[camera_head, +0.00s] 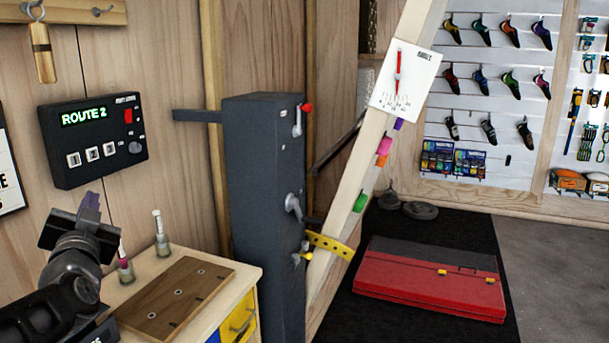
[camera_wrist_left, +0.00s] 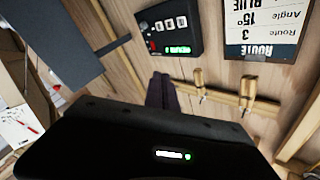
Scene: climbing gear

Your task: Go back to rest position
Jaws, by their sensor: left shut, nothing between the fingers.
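My left gripper (camera_head: 90,203) is at the left of the head view, raised in front of the wooden wall and below the black ROUTE 2 control box. Its dark fingers are together with nothing between them. In the left wrist view the closed fingers (camera_wrist_left: 160,90) stand up over the dark gripper body, with the wall behind. My right gripper is in neither view.
A wooden cabinet (camera_head: 245,275) with a brown board (camera_head: 175,297) and two small bottles (camera_head: 161,240) stands close to my left arm. A tall grey column (camera_head: 265,200) rises beside it. The control box (camera_head: 93,140) hangs on the wall. A red crash pad (camera_head: 425,285) lies on the floor.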

